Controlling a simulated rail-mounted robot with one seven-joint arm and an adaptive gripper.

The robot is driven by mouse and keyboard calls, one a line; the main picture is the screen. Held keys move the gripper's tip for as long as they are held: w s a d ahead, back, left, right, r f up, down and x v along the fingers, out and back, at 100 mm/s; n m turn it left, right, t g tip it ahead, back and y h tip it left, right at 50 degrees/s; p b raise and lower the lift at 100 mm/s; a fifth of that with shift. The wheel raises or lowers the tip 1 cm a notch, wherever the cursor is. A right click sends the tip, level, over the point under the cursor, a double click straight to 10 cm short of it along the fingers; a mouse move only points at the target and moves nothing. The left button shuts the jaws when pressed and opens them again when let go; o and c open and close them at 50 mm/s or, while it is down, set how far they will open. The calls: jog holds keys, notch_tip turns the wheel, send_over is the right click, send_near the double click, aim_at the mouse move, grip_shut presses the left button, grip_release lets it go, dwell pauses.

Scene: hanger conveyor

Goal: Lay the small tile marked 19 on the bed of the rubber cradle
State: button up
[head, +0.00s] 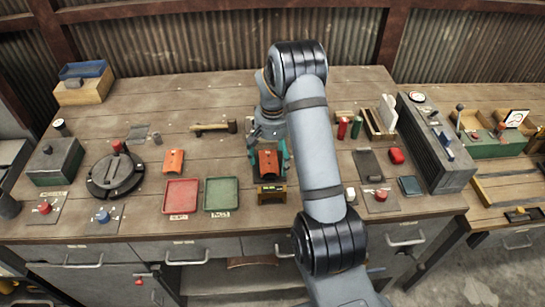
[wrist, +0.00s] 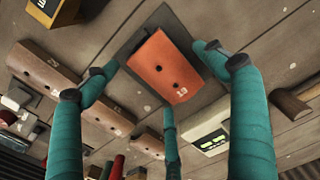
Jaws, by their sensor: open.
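In the wrist view an orange-red tile (wrist: 167,68) marked 19, with two dark holes, lies tilted in the picture over a dark grey flat pad (wrist: 187,33). The head view shows an orange tile (head: 267,163) between my teal fingers. My gripper (head: 268,156) is open; its fingers stand around the tile, with gaps visible beside it in the wrist view. I cannot tell whether the dark pad is part of the rubber cradle. A dark grey piece (head: 369,163) lies right of my arm, which I cannot name surely.
Another orange tile (head: 174,160) lies to the left, above a red tray (head: 180,196) and a green tray (head: 221,194). A hammer (head: 213,128) lies behind. A black and yellow box (head: 271,193) stands in front of my gripper. A long grey unit (head: 435,142) stands right.

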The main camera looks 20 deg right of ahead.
aim_at(272, 160)
notch_tip(272, 160, up, 12)
dwell(0.5)
dwell(0.3)
notch_tip(272, 160, down, 11)
jog(key=shift+s+f, duration=0.1)
jog(key=shift+f+p, duration=0.25)
jog(key=shift+p, duration=0.05)
notch_tip(272, 160, up, 4)
jog(key=p, duration=0.3)
